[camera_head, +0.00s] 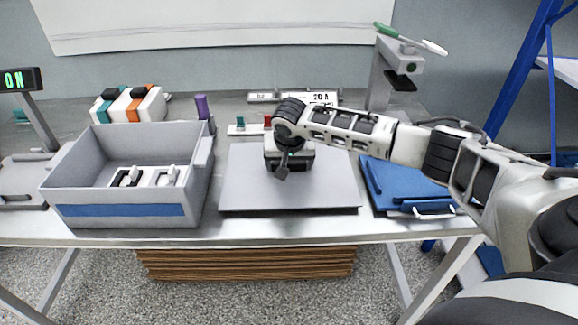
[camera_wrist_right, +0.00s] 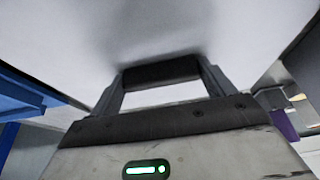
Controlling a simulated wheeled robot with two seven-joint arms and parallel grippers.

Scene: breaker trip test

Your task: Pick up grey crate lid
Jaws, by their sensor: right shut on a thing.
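The grey crate lid (camera_head: 245,190) is a flat, light grey panel in the middle of the bench. It lies level, and I cannot tell whether it touches the bench top. My right gripper (camera_head: 288,165) is over its middle and hides the grip point. In the right wrist view the lid (camera_wrist_right: 225,30) fills the top, and the right gripper (camera_wrist_right: 161,80) is shut on its dark handle bar (camera_wrist_right: 160,71). The open grey crate (camera_head: 125,211) with a blue stripe stands left of the lid, holding small black and white devices. My left gripper is not in view.
A blue folder-like stack (camera_head: 395,185) lies close right of the lid. An "ON" display (camera_head: 20,79) stands far left. A blue rack (camera_head: 520,70) is right.

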